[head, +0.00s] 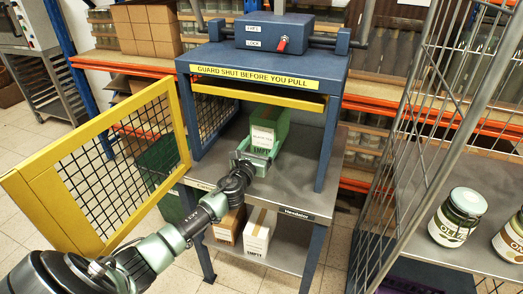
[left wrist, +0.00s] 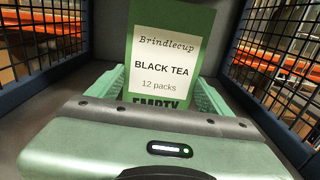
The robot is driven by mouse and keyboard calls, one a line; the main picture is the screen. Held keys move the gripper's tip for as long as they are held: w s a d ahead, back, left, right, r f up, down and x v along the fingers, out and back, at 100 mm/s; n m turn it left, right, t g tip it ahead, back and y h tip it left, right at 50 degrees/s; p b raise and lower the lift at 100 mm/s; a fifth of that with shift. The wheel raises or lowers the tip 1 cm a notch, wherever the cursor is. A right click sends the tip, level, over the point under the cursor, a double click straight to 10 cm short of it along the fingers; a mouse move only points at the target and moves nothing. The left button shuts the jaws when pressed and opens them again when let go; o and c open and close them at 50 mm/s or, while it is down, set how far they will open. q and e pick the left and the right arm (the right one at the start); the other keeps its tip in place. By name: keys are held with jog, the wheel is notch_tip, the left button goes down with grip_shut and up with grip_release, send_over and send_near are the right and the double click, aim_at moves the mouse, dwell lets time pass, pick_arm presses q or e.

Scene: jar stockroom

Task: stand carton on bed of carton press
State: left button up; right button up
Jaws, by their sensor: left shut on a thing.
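The green carton (head: 270,115) with a cream "Black Tea" label stands roughly upright inside the carton press (head: 255,62). The label also shows close up in the left wrist view (left wrist: 168,60). My left gripper (head: 257,150) reaches in through the open front and is shut on the carton's lower part, a finger on each side. The press's grey bed (head: 305,172) lies below; whether the carton touches it I cannot tell. The yellow mesh guard (head: 105,160) is swung open to the left. My right gripper is not in view.
Two cartons, one brown (head: 229,226) and one white (head: 259,230), sit on the shelf under the bed. A wire-sided rack (head: 410,150) with jars (head: 457,215) stands at right. Mesh panels flank the press's inside.

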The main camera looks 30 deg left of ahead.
pick_arm(q)
jog(key=shift+w+a+f, duration=0.1)
jog(key=shift+w+f, duration=0.15)
jog(key=shift+f, duration=0.3)
jog(key=o, duration=1.4)
jog(key=shift+f, duration=0.1)
jog(key=shift+c, duration=0.2)
jog(key=v, duration=1.2)
jog(key=shift+r, duration=0.25)
